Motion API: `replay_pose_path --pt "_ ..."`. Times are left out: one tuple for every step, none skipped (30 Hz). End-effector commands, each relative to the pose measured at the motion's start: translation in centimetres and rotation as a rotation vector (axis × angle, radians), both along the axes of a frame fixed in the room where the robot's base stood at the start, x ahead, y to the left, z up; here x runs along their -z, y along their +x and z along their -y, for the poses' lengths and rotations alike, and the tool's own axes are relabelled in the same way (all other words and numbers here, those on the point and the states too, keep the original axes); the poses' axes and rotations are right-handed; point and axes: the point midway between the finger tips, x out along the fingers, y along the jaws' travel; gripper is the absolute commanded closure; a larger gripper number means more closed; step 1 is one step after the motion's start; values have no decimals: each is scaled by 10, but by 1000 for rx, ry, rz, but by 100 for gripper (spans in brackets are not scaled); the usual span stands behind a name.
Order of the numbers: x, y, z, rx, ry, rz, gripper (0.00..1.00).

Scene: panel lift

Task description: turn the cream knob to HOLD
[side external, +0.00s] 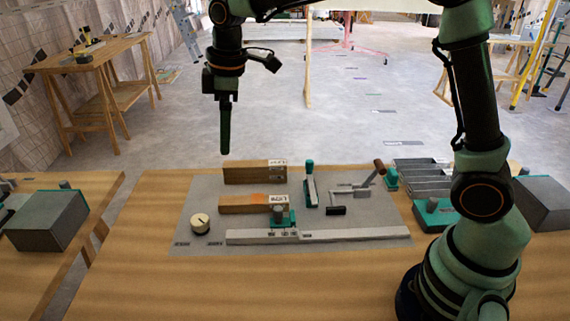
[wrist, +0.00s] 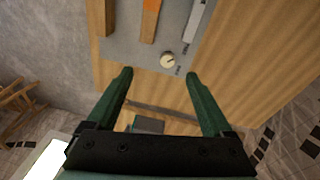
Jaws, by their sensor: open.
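The cream knob (side external: 200,223) is a small round dial with a dark mark on its top, at the front left of the grey panel (side external: 215,181). Small labels lie beside it, too small to read. In the wrist view the knob (wrist: 167,60) shows beyond the fingertips, a little right of centre. My gripper (side external: 225,152) points down, well above and behind the knob, and touches nothing. In the wrist view my gripper (wrist: 158,73) has its two green fingers wide apart with nothing between them.
Two wooden blocks (side external: 254,172) (side external: 240,204), a long light rail (side external: 350,235) with a teal slider (side external: 283,217), a teal-topped lever (side external: 310,180) and a crank handle (side external: 379,167) stand on the panel. A grey box (side external: 45,220) is on the left table. The wood left of the panel is clear.

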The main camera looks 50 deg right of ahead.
Motion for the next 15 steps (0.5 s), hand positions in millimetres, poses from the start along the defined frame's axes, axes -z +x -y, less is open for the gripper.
replay_pose_path --pt "13 9 -10 -57 -12 -25 15" --pt "19 15 -16 -91 -18 -35 15" --pt "28 21 -23 -135 -26 -50 15" --pt "35 25 -28 -169 -32 -62 15" --pt "42 29 -33 -202 -37 -72 15" --pt "51 34 -40 -244 -43 -85 15" --pt "58 37 -44 -274 -49 -95 15" --pt "64 39 -49 -302 -52 -104 15" --pt "72 42 -54 -336 -56 -113 15" --pt "77 44 -57 -358 -59 -120 15" --pt "82 45 -60 -379 -62 -127 15" --pt "88 47 -63 -401 -65 -135 15" --pt "91 48 -65 -416 -66 -139 15" --pt "94 49 -67 -427 -68 -142 15" --pt "96 49 -69 -439 -69 -145 15"
